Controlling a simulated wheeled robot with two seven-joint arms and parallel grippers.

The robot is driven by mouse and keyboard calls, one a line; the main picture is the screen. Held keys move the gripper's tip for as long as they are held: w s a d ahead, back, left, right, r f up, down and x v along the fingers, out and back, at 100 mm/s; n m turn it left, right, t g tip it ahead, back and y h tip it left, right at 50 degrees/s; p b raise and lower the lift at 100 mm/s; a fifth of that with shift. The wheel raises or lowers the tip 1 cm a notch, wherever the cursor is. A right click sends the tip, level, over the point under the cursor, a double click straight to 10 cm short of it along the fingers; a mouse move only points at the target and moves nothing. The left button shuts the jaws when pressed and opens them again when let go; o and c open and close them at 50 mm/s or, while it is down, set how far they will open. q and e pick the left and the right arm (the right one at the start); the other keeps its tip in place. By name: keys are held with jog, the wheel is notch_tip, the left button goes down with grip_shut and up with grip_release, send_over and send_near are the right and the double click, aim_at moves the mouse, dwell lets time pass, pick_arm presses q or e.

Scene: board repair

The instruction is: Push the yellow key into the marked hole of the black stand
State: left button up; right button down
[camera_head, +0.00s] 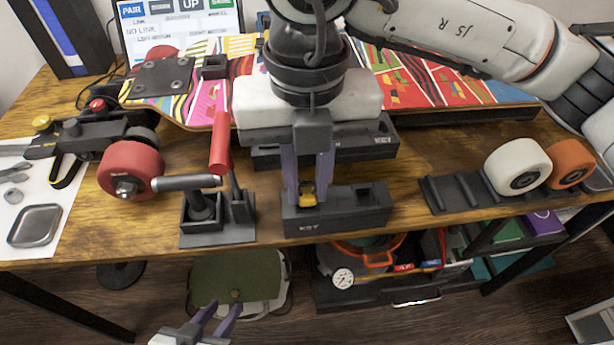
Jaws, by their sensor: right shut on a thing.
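The black stand (345,217), lettered KEY on its front, sits near the table's front edge. A dark square recess (365,194) shows at the right of its top. My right gripper (307,192) points down over the stand's left part, shut on the yellow key (308,199). Only a small part of the key shows between the fingertips, at the height of the stand's top. I cannot tell how deep it sits in the stand or see a marked hole under it. My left gripper (215,313) is open and empty, low in front of the table.
A black holder with a red-handled tool (220,145) stands left of the stand. A skateboard deck (210,97) lies behind. A red wheel (130,168) is at left; a white wheel (517,166) and an orange wheel (571,164) are at right. Wood right of the stand (410,165) is clear.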

pick_arm(q)
jog(key=shift+f, duration=0.5)
pick_arm(e)
jog(key=shift+f, duration=0.2)
jog(key=c, duration=1.5)
grip_release()
jog(key=shift+c, duration=0.2)
jog(key=shift+o, duration=1.4)
pick_arm(q)
jog(key=shift+r, duration=0.25)
jog(key=shift+r, duration=0.25)
pick_arm(e)
jog(key=shift+r, duration=0.25)
jog(key=shift+r, duration=0.15)
pick_arm(q)
jog(key=shift+r+p, duration=0.45)
jog(key=shift+p, duration=0.3)
pick_arm(e)
jog(key=shift+r, duration=1.15)
